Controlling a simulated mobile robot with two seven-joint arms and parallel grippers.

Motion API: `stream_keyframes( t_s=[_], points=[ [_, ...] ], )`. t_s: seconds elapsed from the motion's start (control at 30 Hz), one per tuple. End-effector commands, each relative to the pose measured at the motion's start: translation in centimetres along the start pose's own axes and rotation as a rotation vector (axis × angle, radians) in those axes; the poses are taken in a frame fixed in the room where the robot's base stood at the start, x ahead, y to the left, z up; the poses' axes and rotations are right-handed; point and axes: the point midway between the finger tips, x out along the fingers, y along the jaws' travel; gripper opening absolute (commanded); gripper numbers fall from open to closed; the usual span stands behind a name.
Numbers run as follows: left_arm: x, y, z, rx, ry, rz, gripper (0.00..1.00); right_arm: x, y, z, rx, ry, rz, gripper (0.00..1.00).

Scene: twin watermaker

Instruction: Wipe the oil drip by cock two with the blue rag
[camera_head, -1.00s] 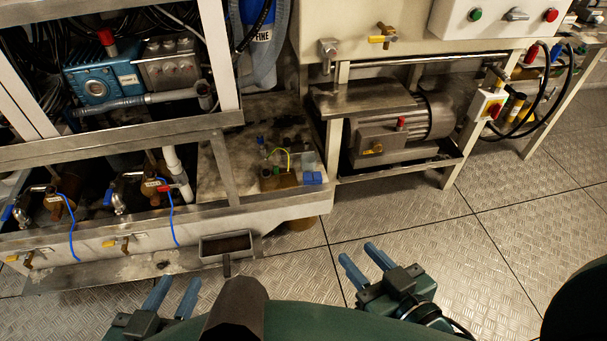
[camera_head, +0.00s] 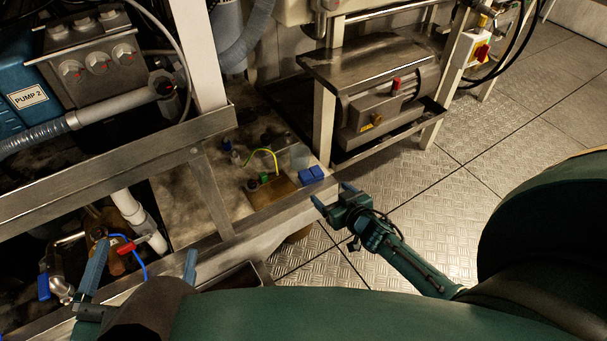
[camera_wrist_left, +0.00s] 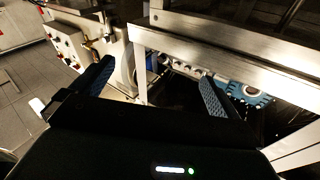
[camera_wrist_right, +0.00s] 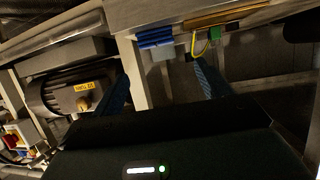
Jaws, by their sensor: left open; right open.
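A small blue folded item (camera_head: 312,174), which looks like the rag, lies on the ledge corner left of the motor stand. It also shows in the right wrist view (camera_wrist_right: 155,38). My right gripper (camera_head: 333,196) is open and empty, just in front of and below it, apart from it. My left gripper (camera_head: 147,252) is open and empty at lower left, in front of the cocks under the frame. A valve with a red handle (camera_head: 128,247) and blue hose shows between its fingers. I cannot make out an oil drip or which cock is two.
A yellow-green wire (camera_head: 264,153) and small fittings lie on the ledge beside the blue item. A motor (camera_head: 390,92) sits on the metal stand to the right. A steel frame rail (camera_head: 95,175) crosses the left. The tread-plate floor (camera_head: 440,200) at right is clear.

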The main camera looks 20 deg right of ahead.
Motion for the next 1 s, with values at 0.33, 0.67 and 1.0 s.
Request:
stream_keyframes(
  t_s=[0.33, 0.67, 1.0],
  points=[
    [0.3, 0.6, 0.6, -0.046, 0.056, 0.015, 1.0, 6.2, 0.9, 0.8, 0.003, -0.002, 0.011, 0.76],
    [0.5, 0.8, 0.4, -0.092, 0.078, 0.023, 1.0, 9.3, 0.9, 0.6, 0.004, -0.003, 0.01, 0.76],
    [1.3, 0.5, -0.9, -0.079, 0.196, 0.04, 1.0, 13.7, 1.2, 0.5, 0.005, -0.003, 0.01, 0.76]
  ],
)
